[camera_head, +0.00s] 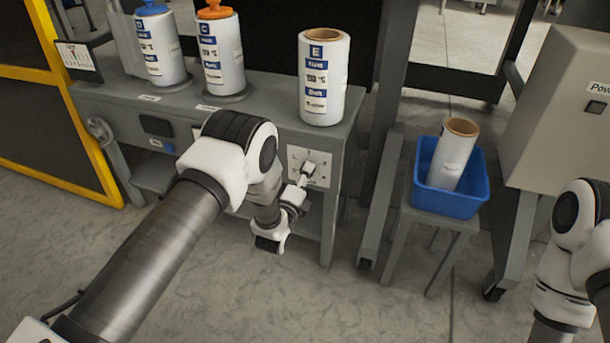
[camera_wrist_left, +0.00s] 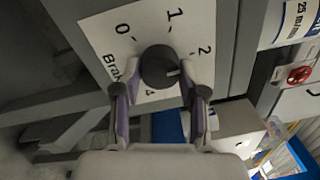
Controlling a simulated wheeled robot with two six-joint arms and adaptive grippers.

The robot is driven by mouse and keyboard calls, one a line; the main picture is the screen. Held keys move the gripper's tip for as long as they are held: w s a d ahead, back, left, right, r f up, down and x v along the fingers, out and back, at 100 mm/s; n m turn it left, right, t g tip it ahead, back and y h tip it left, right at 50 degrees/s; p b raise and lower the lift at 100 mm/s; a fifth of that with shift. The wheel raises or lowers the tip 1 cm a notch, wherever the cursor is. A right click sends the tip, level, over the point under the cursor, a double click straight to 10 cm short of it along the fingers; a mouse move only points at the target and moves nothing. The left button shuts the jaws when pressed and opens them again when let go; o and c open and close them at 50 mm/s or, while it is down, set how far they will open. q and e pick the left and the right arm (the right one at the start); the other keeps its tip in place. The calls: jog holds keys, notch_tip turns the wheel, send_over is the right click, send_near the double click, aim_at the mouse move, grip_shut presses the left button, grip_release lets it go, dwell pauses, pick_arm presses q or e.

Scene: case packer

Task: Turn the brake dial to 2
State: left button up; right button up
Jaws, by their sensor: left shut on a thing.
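The brake dial is a round dark knob (camera_wrist_left: 157,66) on a white plate (camera_wrist_left: 103,30) with the numbers 0, 1, 2 and 4 readable. Its short white mark points to the right in the left wrist view, a little below the direction of the 2; the left finger parts hide some of the plate there. In the head view the plate (camera_head: 322,177) is on the front of the grey bench. My left gripper (camera_head: 304,175) is at it, and the left wrist view shows its fingers (camera_wrist_left: 157,86) shut on the knob, one on each side. My right gripper is out of view.
White rolls labelled E (camera_head: 324,85), C (camera_head: 222,55) and D (camera_head: 162,50) stand on the grey bench (camera_head: 270,100). A blue bin (camera_head: 450,203) with a white roll (camera_head: 453,160) sits on a small stand to the right. A grey cabinet (camera_head: 555,110) stands beyond it.

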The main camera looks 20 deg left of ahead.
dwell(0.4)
pick_arm(q)
jog(key=o, duration=1.1)
jog(key=shift+o, duration=0.2)
jog(key=s, duration=1.2)
jog(key=shift+a+f, duration=0.3)
jog(key=shift+a, duration=0.05)
